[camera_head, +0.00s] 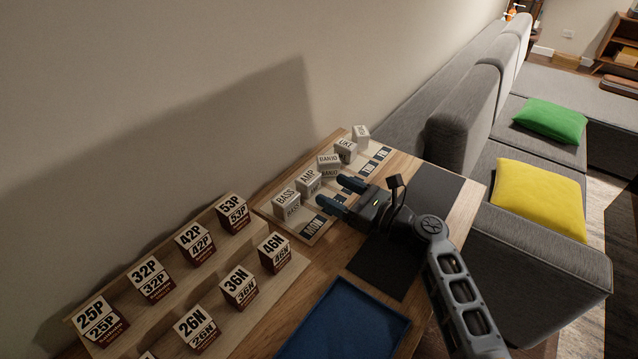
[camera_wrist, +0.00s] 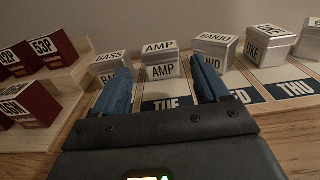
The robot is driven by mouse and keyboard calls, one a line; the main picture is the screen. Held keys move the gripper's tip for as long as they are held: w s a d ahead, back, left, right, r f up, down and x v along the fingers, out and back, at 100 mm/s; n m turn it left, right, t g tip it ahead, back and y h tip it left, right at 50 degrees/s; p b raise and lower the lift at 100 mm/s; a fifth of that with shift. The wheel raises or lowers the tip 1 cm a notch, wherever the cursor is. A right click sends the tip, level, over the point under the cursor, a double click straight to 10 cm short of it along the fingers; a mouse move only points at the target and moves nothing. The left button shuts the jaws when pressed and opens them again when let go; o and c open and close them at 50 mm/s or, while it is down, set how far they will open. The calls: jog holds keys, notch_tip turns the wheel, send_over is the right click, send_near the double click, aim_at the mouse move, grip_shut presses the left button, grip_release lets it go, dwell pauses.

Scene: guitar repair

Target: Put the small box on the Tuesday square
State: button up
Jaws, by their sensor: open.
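My gripper (camera_head: 333,192) is open and empty, its two blue fingers pointing at the day board (camera_wrist: 140,88). Several small pale boxes stand in a row along the back of the board. The AMP box (camera_wrist: 160,62) shows between and beyond the fingertips, behind the TUE label (camera_wrist: 167,104); it also shows in the head view (camera_head: 308,181). The BASS box (camera_head: 287,205) is left of it and partly hidden by the left finger in the wrist view. The BANJO box (camera_head: 329,166) is to its right. Which box is meant, I cannot tell.
The UKE box (camera_head: 345,150) and another box (camera_head: 361,134) stand farther along. A stepped wooden rack (camera_wrist: 70,80) with red-and-white boxes is at the left. A blue tray (camera_head: 345,325) and dark mat (camera_head: 380,268) lie nearer. The wall runs close behind the board.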

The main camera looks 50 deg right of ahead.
jog(key=shift+s+d+r, duration=0.1)
jog(key=shift+s, duration=1.1)
jog(key=shift+s+r, duration=0.1)
jog(key=shift+s, duration=1.1)
jog(key=shift+s, duration=0.1)
